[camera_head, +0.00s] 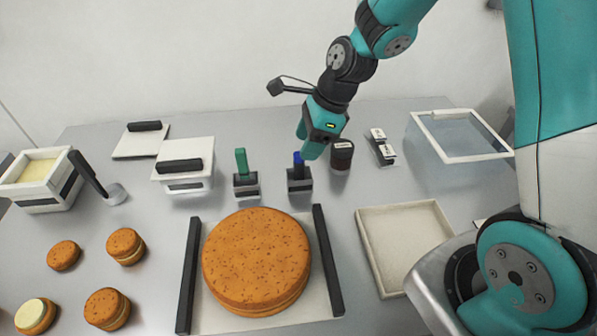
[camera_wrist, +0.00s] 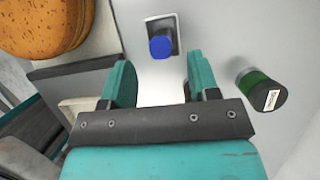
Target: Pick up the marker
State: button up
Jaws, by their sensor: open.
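Two upright marker-like sticks stand in small dark holders. One is green (camera_head: 241,161) and one is blue (camera_head: 298,160); I cannot tell which the task means. The blue one's holder (camera_head: 300,183) is right of the green one's holder (camera_head: 246,186). My gripper (camera_head: 307,142) is open and empty, just above and beside the blue stick in the head view. In the wrist view my gripper (camera_wrist: 160,78) has its fingers apart, with the blue stick's top (camera_wrist: 161,44) ahead of the gap, apart from both fingers. The green stick is not in the wrist view.
A dark labelled jar (camera_head: 342,156) stands close right of the blue stick; it also shows in the wrist view (camera_wrist: 262,92). A large brown round (camera_head: 256,258) lies in front.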

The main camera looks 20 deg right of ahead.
aim_at(296, 162)
jog(key=shift+p+x, duration=0.7)
jog(key=shift+x, duration=2.55)
jog(key=shift+a, duration=0.1)
jog(key=c, duration=1)
